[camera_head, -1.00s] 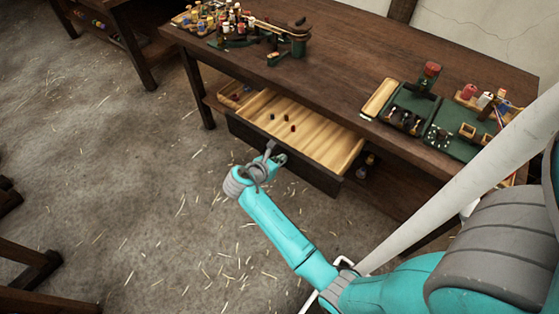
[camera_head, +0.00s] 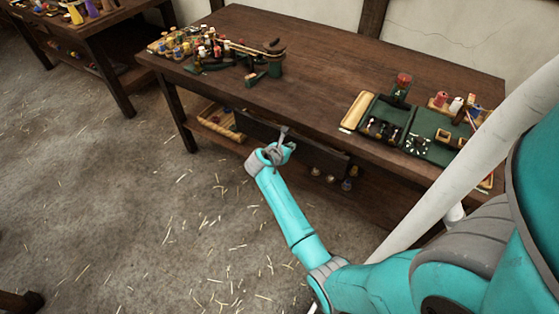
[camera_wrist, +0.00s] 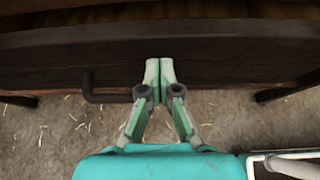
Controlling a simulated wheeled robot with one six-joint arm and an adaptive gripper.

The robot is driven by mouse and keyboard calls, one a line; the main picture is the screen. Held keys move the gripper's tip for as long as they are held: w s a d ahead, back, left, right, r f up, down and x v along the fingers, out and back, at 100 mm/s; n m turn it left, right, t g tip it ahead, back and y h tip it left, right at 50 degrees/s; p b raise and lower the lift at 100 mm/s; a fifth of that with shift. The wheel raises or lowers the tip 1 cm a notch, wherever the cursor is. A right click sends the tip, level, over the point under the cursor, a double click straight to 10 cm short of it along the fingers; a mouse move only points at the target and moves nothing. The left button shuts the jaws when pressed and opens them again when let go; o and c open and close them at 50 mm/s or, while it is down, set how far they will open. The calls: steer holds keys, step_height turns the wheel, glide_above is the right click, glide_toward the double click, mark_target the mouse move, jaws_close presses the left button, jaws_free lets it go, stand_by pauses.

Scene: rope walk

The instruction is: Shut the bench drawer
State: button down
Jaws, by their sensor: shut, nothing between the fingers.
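The bench drawer (camera_head: 320,155) has a dark wooden front and sits under the bench top (camera_head: 330,75). Its inside no longer shows in the head view; whether the front is fully flush cannot be told. In the wrist view the drawer front (camera_wrist: 220,65) spans the picture, with a dark bar handle (camera_wrist: 106,98) at left. My gripper (camera_wrist: 160,68) is shut and empty, its fingertips at the drawer front, right of the handle and apart from it. In the head view my gripper (camera_head: 283,138) is in front of the drawer.
Spools and small tools (camera_head: 205,45) crowd the bench's left end. A green tool roll (camera_head: 385,118) and a wooden tray (camera_head: 357,110) lie at right. A lower shelf holds a wooden box (camera_head: 218,122) and small items. Straw-strewn floor (camera_head: 130,210) in front is open.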

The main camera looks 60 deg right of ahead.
steer(key=d, duration=0.7)
steer(key=shift+w+d, duration=0.1)
steer(key=shift+d, duration=0.3)
steer(key=shift+d+r, duration=0.15)
